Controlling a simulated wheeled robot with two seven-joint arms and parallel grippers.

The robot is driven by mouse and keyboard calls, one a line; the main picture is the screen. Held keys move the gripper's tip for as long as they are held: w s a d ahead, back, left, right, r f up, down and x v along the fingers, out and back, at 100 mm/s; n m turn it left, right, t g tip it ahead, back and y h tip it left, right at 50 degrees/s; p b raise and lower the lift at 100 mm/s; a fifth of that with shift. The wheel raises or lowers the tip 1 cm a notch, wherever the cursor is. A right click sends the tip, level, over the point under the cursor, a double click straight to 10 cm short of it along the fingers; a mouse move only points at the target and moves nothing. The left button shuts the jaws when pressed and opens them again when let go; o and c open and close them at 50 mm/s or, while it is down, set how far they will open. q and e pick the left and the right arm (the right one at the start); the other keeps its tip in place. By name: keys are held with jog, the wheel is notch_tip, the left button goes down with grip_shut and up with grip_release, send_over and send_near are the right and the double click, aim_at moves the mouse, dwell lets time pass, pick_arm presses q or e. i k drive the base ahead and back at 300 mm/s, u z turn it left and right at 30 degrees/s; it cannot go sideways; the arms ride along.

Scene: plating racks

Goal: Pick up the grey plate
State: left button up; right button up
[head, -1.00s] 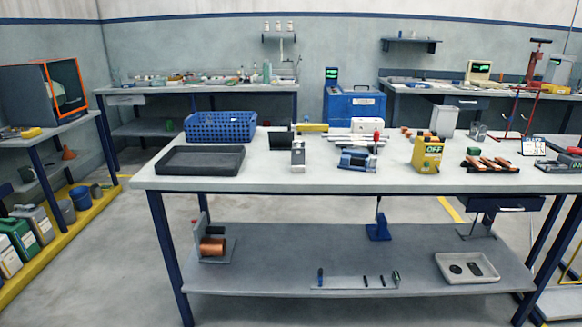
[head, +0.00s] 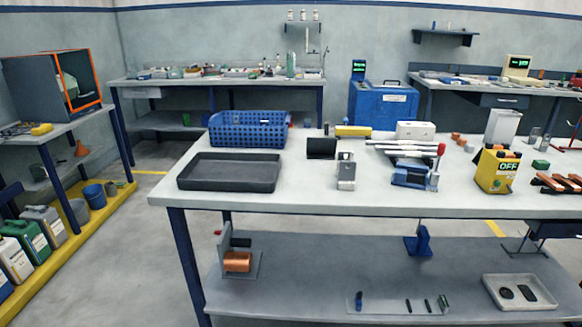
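I cannot tell for certain which thing is the grey plate. A thin flat grey plate (head: 385,306) lies on the lower shelf of the near table, with several small dark and green pieces along it. On the tabletop, a dark grey shallow tray (head: 228,173) sits at the left front. A small dark upright panel (head: 321,148) stands behind a small grey-white device (head: 346,172). Neither of my grippers is in view.
The near table (head: 300,200) also bears a blue basket (head: 248,130), a blue clamp-like device (head: 412,175) and a yellow box marked OFF (head: 496,169). A light tray (head: 520,306) and copper spool (head: 237,262) are on the shelf.

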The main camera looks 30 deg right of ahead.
aim_at(344, 175)
jog(key=z, duration=0.2)
jog(key=i, duration=0.9)
jog(key=z, duration=0.55)
